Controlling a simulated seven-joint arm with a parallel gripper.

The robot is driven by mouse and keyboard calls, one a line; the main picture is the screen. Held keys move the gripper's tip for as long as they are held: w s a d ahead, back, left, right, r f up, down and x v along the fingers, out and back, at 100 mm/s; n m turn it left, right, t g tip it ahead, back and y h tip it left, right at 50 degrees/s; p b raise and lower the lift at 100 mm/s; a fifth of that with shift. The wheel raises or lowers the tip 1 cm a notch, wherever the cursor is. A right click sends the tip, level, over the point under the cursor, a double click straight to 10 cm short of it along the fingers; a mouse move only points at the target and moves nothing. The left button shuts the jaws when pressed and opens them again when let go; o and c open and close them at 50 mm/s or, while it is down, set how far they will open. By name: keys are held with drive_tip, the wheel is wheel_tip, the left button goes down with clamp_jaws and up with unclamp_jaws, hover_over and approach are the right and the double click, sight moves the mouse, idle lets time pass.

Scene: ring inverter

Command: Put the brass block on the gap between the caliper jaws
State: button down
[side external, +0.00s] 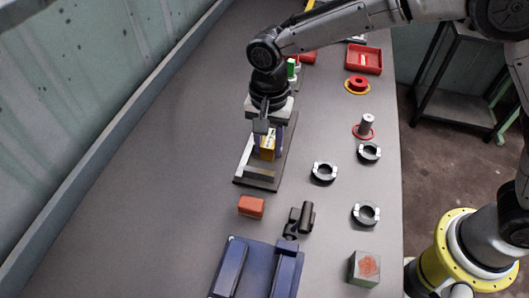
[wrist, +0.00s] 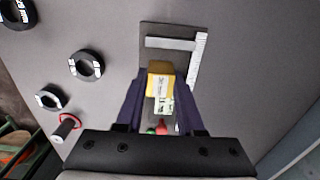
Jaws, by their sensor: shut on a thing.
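The brass block (side external: 267,153) is a yellow block held between the fingers of my gripper (side external: 269,143), which is shut on it. In the wrist view the block (wrist: 160,82) sits between the two dark fingers of my gripper (wrist: 160,96), with a printed face towards the camera. The caliper (side external: 258,173) shows as pale metal bars on a dark base plate (side external: 259,184), directly below and around the block. In the wrist view its bars (wrist: 197,60) form an L beyond the block. The fingers and block hide part of the caliper, and I cannot tell whether the block touches it.
A red-orange block (side external: 251,206), a dark blue fixture (side external: 262,268) and a black clamp-like part (side external: 300,220) lie nearer the camera. Several black rings (side external: 324,172) and a grey block (side external: 364,269) stand to the right. A red tray (side external: 364,59) is farther back. The table's left side is clear.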

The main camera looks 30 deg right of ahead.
sight(264, 154)
drive_tip(key=shift+w+a+f, duration=0.2)
drive_tip(key=shift+w+f, duration=0.2)
drive_tip(key=shift+f, duration=1.55)
drive_tip(key=shift+f, duration=0.2)
drive_tip(key=c, duration=0.8)
unclamp_jaws()
drive_tip(key=shift+r, duration=0.15)
wheel_tip(264, 154, up, 12)
